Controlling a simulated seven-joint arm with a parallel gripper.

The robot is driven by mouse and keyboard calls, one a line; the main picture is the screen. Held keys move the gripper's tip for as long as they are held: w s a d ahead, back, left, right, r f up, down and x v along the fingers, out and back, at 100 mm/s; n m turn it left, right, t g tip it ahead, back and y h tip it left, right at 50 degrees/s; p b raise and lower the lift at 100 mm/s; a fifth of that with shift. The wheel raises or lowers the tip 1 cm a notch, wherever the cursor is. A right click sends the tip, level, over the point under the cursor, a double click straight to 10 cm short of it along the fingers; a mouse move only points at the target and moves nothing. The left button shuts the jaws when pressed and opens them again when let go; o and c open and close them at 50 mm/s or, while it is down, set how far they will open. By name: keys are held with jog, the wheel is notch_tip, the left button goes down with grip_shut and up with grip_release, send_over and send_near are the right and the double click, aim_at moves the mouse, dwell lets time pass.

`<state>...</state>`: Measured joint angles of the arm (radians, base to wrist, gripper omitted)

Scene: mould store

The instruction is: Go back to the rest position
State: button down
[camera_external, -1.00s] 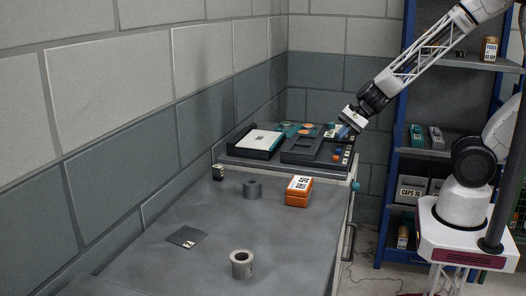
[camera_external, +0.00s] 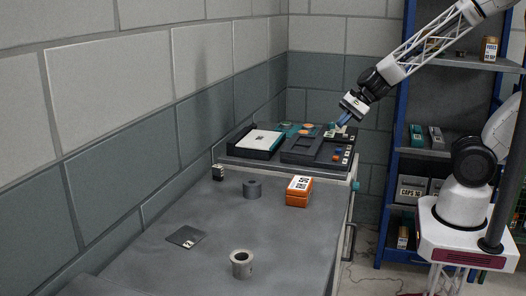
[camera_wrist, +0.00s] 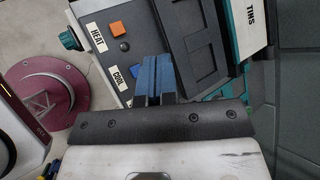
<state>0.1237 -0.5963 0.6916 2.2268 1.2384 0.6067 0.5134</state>
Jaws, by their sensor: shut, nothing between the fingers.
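My gripper (camera_external: 341,122) is at the end of the arm, above the back right part of the machine with the dark trays on the bench. In the wrist view its two blue fingers (camera_wrist: 154,78) lie side by side, shut with nothing between them. Below them is a control panel (camera_wrist: 108,60) with labels HEAT and COOL, an orange button (camera_wrist: 117,28) and a blue button. The fingers hide part of the panel and the dark frame beside it.
An orange box (camera_external: 298,191), a dark cylinder (camera_external: 252,189), a light grey ring (camera_external: 241,265) and a flat plate (camera_external: 186,236) sit apart on the grey bench (camera_external: 215,275). A blue shelf rack (camera_external: 392,150) stands behind my arm. The air above the front bench is clear.

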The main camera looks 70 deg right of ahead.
jog(key=shift+r, duration=0.1)
jog(key=s+d+r+n+g+h, duration=0.2)
jog(key=s+r+n, duration=0.4)
jog(key=s+n, duration=0.3)
jog(key=s+d+r+n+g+h, duration=0.2)
jog(key=s+r+n+h, duration=0.2)
jog(key=s+n, duration=0.4)
jog(key=shift+s+r+n, duration=0.35)
jog(key=shift+r+n, duration=0.35)
jog(key=shift+r, duration=0.15)
